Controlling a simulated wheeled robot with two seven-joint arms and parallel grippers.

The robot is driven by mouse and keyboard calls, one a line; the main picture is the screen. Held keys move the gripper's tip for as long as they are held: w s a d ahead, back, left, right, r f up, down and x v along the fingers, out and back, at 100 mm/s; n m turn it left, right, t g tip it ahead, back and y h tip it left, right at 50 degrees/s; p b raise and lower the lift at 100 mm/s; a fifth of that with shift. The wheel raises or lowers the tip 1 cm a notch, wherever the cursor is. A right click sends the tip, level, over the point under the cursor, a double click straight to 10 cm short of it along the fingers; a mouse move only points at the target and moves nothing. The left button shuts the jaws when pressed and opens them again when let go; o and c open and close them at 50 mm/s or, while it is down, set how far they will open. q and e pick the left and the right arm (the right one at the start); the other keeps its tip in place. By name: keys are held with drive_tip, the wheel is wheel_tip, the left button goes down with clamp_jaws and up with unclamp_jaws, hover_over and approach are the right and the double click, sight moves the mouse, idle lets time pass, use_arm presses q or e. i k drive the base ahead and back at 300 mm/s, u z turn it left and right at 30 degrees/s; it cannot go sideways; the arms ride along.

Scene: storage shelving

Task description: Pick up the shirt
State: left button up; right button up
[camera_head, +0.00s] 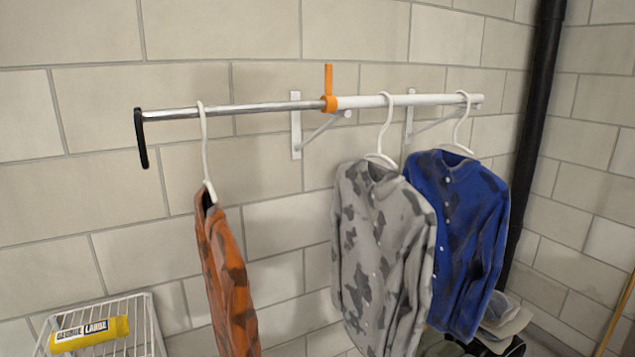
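An orange shirt (228,285) with dark patches hangs from a white hanger (205,160) on the left, metal part of the rail, turned nearly edge-on. A grey shirt (385,255) with dark patches hangs from a white hanger (384,125) on the white part of the rail. A blue shirt (458,235) with dark patches hangs beside it at the right, on another white hanger (461,122). The grey shirt partly overlaps the blue one. The task does not say which shirt is meant. Neither of my grippers is in view.
The rail (410,100) is fixed to a block wall by white brackets (297,125). A black end piece (141,138) hangs at its left end. A wire rack (140,325) holds a yellow item (90,334). Caps (505,318) lie at lower right near a black pipe (535,130).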

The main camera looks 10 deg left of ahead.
sight(384, 230)
drive_tip(key=z, duration=1.8)
drive_tip(key=i, duration=1.2)
drive_tip(key=u, duration=2.05)
